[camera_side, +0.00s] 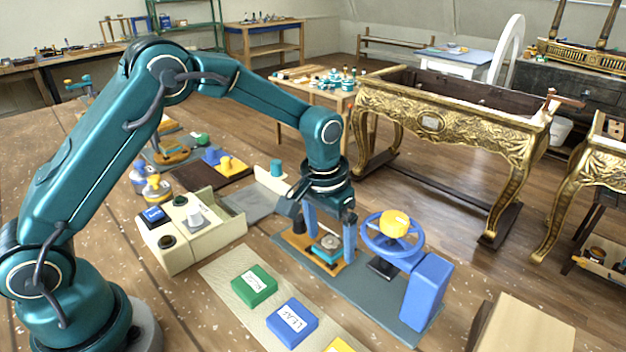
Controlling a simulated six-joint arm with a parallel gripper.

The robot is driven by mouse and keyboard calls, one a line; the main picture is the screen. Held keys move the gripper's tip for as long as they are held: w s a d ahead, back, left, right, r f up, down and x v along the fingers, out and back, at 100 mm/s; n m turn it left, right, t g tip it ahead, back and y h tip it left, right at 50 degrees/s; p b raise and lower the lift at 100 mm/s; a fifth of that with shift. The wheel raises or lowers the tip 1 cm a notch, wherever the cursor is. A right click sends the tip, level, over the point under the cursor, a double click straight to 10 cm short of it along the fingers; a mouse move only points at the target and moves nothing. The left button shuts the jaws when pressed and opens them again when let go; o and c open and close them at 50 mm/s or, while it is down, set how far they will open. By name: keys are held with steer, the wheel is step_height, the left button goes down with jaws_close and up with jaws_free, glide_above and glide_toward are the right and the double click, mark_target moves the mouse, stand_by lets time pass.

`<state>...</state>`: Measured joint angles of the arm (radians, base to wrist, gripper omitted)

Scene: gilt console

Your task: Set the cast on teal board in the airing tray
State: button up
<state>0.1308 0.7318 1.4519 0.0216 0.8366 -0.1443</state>
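My gripper (326,212) points down over an orange-brown base (297,243) on a grey-blue mat. Two blue uprights (349,240) stand at the base; I cannot tell whether they are my fingers or part of a fixture. Between them lies a small pale piece on a teal plate (330,247), which looks like the cast on its teal board. The gripper's wrist hides part of this spot, and contact is unclear. A shallow grey tray with cream ends (251,201) lies to the left; it may be the airing tray.
A blue handwheel with a yellow hub (394,224) and a tall blue block (426,292) stand close to the right. A cream box with round wells (172,260) stands left. Green (254,286) and blue (291,321) labelled blocks lie in front on a pale strip.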

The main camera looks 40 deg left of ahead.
jaws_close()
steer(key=shift+r, duration=0.1)
